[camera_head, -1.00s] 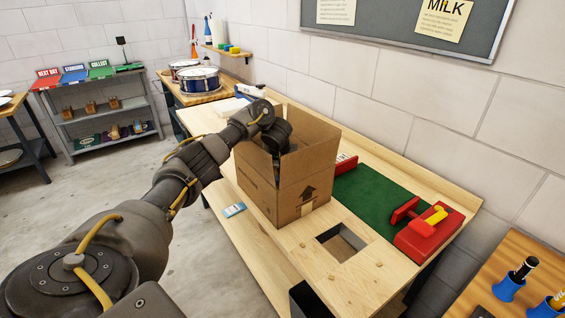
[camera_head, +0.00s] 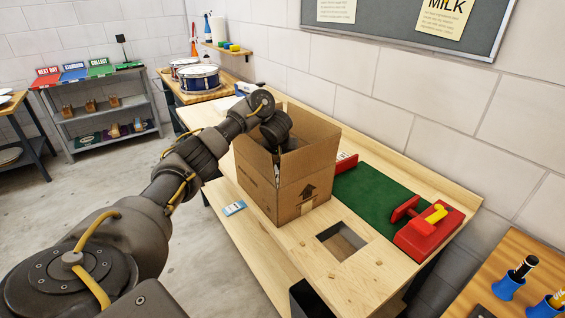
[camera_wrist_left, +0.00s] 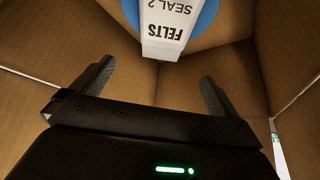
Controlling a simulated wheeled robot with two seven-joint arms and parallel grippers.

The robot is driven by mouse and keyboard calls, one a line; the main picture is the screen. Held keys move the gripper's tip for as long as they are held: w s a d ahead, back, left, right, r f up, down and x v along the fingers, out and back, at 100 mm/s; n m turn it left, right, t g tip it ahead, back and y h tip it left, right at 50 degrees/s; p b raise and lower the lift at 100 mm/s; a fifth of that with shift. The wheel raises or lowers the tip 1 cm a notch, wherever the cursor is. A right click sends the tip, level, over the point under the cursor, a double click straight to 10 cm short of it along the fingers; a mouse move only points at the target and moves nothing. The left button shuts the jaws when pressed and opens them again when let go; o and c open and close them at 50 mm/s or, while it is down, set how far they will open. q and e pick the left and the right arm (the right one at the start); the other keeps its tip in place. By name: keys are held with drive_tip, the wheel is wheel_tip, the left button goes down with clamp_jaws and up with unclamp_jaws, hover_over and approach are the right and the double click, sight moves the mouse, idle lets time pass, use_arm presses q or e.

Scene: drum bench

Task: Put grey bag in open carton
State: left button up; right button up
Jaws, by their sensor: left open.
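The open carton (camera_head: 292,190) stands on the wooden bench with its flaps up and a dark arrow on its side. My left arm reaches over its rim, and the hand is down inside, its fingers hidden by the walls in the head view. In the left wrist view my left gripper (camera_wrist_left: 156,78) is open, its two fingers apart, with brown cardboard walls around. A pale grey-white item (camera_wrist_left: 168,30) printed "FELTS SEAL 2" lies just beyond the fingertips, not between them, with a blue round patch behind it. I cannot tell whether it is the grey bag. My right gripper is not in view.
A green mat (camera_head: 369,193) and a red device with a yellow handle (camera_head: 429,228) are right of the carton. A square opening (camera_head: 342,241) is in the bench in front. A small blue-white packet (camera_head: 234,208) lies left of the carton. The wall is behind.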

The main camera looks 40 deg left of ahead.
use_arm(q)
drive_tip(key=shift+p+v, duration=2.5)
drive_tip(key=shift+v, duration=0.2)
